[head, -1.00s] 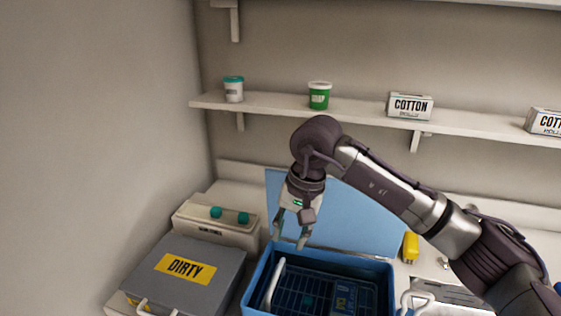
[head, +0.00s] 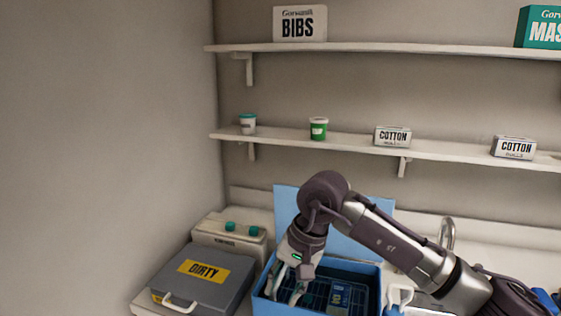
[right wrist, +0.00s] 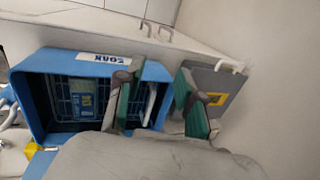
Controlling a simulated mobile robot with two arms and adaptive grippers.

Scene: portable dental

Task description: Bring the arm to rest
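My right arm reaches in from the lower right in the head view, bent at a dark joint. Its gripper (head: 287,288) points down over the left part of a blue bin (head: 372,272). The gripper is open, with a gap between its two fingers and nothing held. In the right wrist view the green-padded fingers (right wrist: 160,98) stand apart. The bin (right wrist: 28,105) lies behind and left of them there, with a white label on its rim. Whether the fingertips are below the bin's rim I cannot tell. My left gripper is not in view.
Inside the bin are a wire basket and a blue packet (head: 340,297). A grey DIRTY case (head: 190,292) and a beige box with teal knobs (head: 240,244) stand left. A tap (head: 447,232) stands right. Shelves above hold tubs, COTTON boxes (head: 393,137) and a BIBS box (head: 300,24).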

